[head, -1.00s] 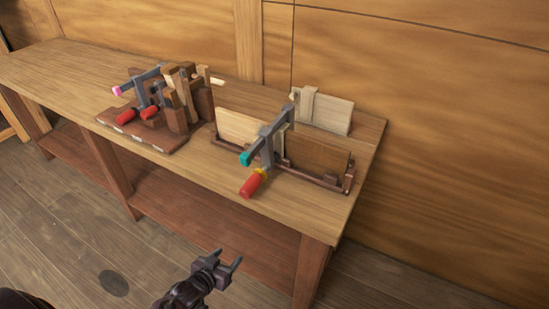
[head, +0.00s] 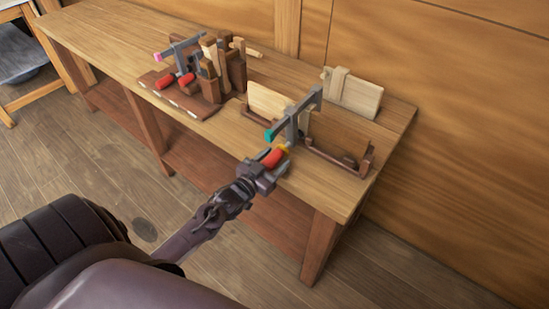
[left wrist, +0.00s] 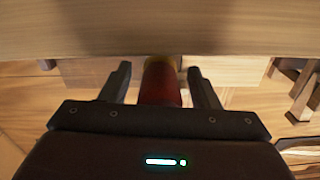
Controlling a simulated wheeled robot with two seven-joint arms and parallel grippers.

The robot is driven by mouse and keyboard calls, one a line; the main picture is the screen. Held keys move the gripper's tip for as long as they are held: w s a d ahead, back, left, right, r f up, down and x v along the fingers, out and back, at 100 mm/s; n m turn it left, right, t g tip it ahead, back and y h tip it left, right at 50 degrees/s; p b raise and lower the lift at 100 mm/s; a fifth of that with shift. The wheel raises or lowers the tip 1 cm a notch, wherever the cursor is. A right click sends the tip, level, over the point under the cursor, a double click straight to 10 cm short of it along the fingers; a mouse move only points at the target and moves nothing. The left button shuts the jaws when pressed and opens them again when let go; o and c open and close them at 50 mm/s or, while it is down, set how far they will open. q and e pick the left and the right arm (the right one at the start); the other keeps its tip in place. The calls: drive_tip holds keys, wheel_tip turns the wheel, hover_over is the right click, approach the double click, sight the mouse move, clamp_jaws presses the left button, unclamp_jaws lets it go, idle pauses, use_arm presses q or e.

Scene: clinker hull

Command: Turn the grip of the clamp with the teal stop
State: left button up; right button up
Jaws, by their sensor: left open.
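The clamp with the teal stop (head: 269,135) sits on boards on the bench, its grey bar (head: 303,112) slanting across them. Its red grip (head: 273,158) with a yellow collar (head: 283,148) hangs near the bench's front edge. My left gripper (head: 270,168) is at the red grip, its fingers open on either side of it. In the left wrist view the red grip (left wrist: 160,84) stands between the two dark fingers, with visible gaps on both sides. My right gripper is in neither view.
Another clamp with a pink stop (head: 158,57) and red grips lies on a dark board (head: 180,98) among wooden blocks at the bench's left. A light board (head: 352,93) stands at the back right. The bench top (head: 110,45) is bare at far left.

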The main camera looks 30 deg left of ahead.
use_arm(q)
drive_tip(key=shift+w, duration=0.1)
drive_tip(key=c, duration=1)
drive_tip(key=shift+m, duration=0.3)
drive_tip(key=shift+a+m+y, duration=0.1)
drive_tip(key=shift+m+y, duration=0.2)
drive_tip(key=shift+m, duration=2.1)
drive_tip(key=o, duration=1)
